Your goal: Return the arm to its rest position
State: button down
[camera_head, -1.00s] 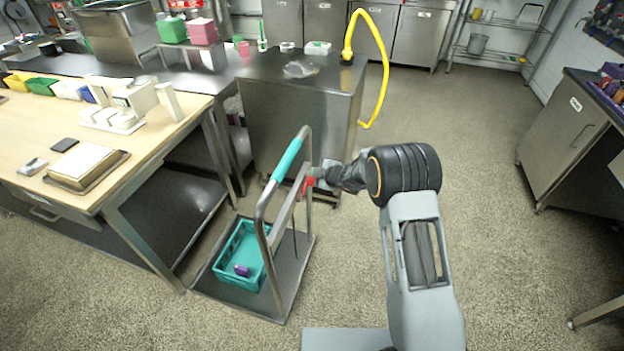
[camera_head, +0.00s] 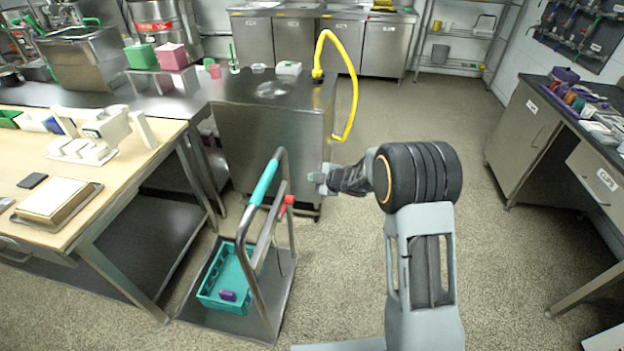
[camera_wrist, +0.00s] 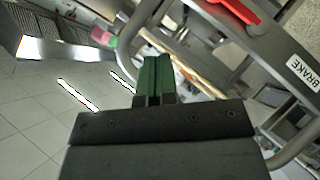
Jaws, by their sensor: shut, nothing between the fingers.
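My gripper (camera_head: 316,179) is shut and empty at the end of my arm. In the head view it points left and stands to the right of the cart's handle (camera_head: 264,184), apart from it in the picture. In the wrist view its green fingers (camera_wrist: 153,78) lie together with nothing between them. The wrist view also shows the cart's grey frame with a BRAKE label (camera_wrist: 302,72) and a red lever (camera_wrist: 236,8).
The steel cart (camera_head: 276,262) carries a teal basket (camera_head: 232,262) holding a purple object (camera_head: 227,295). A wooden-topped bench (camera_head: 40,222) stands left, a steel cabinet (camera_head: 262,140) with a yellow hose (camera_head: 353,90) behind, and a counter (camera_head: 528,125) right. Floor between is clear.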

dwell(0.3)
jog(key=s+d+f+m+h, duration=0.2)
jog(key=d+f+m+h, duration=0.25)
jog(key=d+h, duration=0.2)
jog(key=s+d+r+m+g+h+p, duration=0.2)
jog(key=s+d+r+m+g+h, duration=0.1)
jog(key=s+d+r+m, duration=0.3)
jog(key=s+a+r+m+g+y+p, duration=0.1)
jog(key=s+r+m, duration=0.3)
jog(key=s+r, duration=0.4)
jog(key=s+a+r+m+g+p, duration=0.1)
jog(key=s+r+m+p, duration=0.3)
jog(key=s+r, duration=0.5)
jog(key=shift+s+a+g+y, duration=0.15)
jog(key=shift+s+g+y, duration=0.2)
jog(key=shift+s, duration=3.4)
jog(key=shift+m, duration=0.25)
